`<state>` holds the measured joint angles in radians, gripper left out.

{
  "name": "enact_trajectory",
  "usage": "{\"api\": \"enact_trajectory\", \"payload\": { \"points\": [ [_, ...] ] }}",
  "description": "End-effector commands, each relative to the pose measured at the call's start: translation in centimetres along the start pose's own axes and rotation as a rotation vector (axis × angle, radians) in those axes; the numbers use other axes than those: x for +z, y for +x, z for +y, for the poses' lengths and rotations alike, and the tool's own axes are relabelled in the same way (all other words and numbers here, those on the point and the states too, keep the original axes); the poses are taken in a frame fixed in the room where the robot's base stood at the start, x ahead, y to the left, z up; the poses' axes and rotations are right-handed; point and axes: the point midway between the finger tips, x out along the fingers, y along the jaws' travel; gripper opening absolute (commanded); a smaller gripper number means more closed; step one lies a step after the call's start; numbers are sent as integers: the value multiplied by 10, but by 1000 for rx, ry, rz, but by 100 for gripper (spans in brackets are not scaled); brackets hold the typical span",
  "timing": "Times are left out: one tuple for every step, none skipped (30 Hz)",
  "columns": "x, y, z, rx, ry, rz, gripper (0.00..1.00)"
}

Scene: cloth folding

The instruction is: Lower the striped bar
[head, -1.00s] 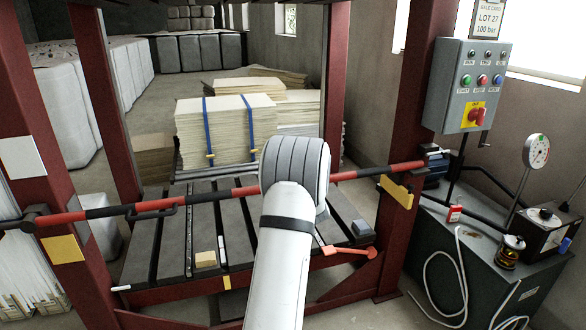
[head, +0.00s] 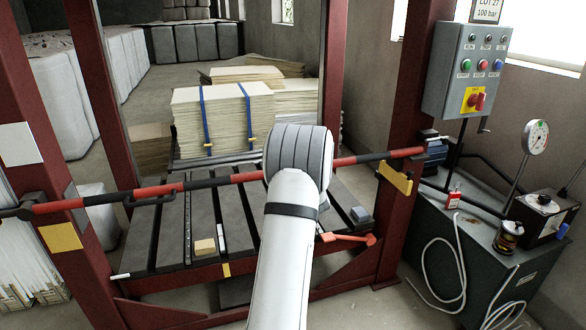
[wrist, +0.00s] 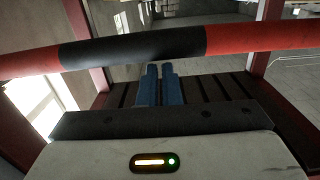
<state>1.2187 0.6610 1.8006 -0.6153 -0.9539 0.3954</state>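The striped bar (head: 232,179), red and black, spans the front of the dark red press frame between its two posts. Its left end meets a dark pivot (head: 27,206) and its right end reaches the right post above a yellow plate (head: 395,178). My white arm hides part of its middle. In the head view my gripper is hidden behind my wrist. In the wrist view my gripper (wrist: 155,70) shows two blue fingers close together with nothing seen between them. The bar (wrist: 130,48) crosses just beyond the fingertips. Contact cannot be told.
Behind the bar lies the slatted press bed (head: 165,235) with a small tan block (head: 205,247). An orange lever (head: 345,238) sits at its front right. A control box (head: 468,70) and a pump cabinet (head: 470,265) with hoses stand at the right.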

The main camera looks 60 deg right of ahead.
Motion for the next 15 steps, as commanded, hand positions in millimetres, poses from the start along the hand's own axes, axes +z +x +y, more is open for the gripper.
{"api": "enact_trajectory", "payload": {
  "points": [
    [2,-3,-3,-4,4,-20,0],
    [-4,-4,-3,-3,3,-16,0],
    [-15,-5,-4,-4,2,-9,0],
    [-23,-6,-4,-4,1,-3,0],
    [-31,-7,-4,-4,0,3,0],
    [-43,-9,-4,-3,-3,11,0],
    [-36,-19,-2,0,0,8,0],
    [-35,-28,-1,2,0,8,0],
    [-35,-38,-1,3,1,9,0],
    [-36,-45,-1,3,0,11,0],
    [-37,-52,0,3,0,11,0],
    [-38,-61,-1,3,-1,12,0],
    [-38,-67,-1,2,-1,13,0],
    [-38,-73,0,3,-1,13,0],
    [-39,-80,0,4,-1,14,0]
  ]
}}
